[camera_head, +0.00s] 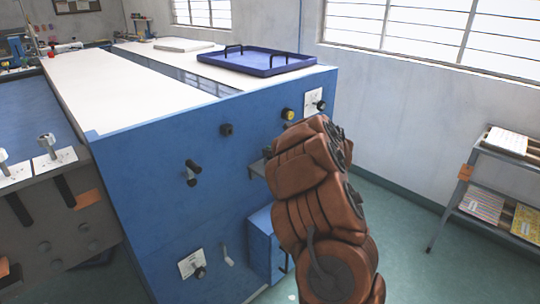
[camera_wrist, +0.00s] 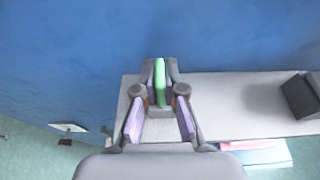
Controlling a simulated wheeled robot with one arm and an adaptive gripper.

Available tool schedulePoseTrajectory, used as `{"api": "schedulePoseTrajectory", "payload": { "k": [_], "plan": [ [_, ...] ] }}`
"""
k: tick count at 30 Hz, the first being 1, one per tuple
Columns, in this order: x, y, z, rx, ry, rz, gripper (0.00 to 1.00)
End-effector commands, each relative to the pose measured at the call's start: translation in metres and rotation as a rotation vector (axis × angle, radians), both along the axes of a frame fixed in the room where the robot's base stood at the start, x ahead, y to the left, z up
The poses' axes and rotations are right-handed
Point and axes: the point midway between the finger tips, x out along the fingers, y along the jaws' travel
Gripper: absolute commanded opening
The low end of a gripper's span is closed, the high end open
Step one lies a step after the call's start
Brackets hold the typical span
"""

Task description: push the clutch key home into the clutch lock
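The cabinet face carries a yellow-and-black knob (camera_head: 288,114), a dark knob (camera_head: 227,129) and a white plate with a dark fitting (camera_head: 314,101). I cannot tell which fitting is the clutch lock.
A grey shelf (camera_wrist: 240,103) juts out below my gripper, with a dark block (camera_wrist: 301,97) at its right. A dark handle (camera_head: 192,173), a lever (camera_head: 227,256) and a lower white plate (camera_head: 191,263) stick out from the cabinet. A blue tray (camera_head: 257,61) lies on top.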

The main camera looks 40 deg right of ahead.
Motion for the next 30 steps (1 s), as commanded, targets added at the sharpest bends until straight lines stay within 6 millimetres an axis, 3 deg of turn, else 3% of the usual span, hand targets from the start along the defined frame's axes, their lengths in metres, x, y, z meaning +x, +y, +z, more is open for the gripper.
{"api": "schedulePoseTrajectory", "payload": {
  "k": [30],
  "plan": [
    [0.0, 0.0, 0.013, 0.0, -0.001, 0.0, 0.0]
  ]
}}
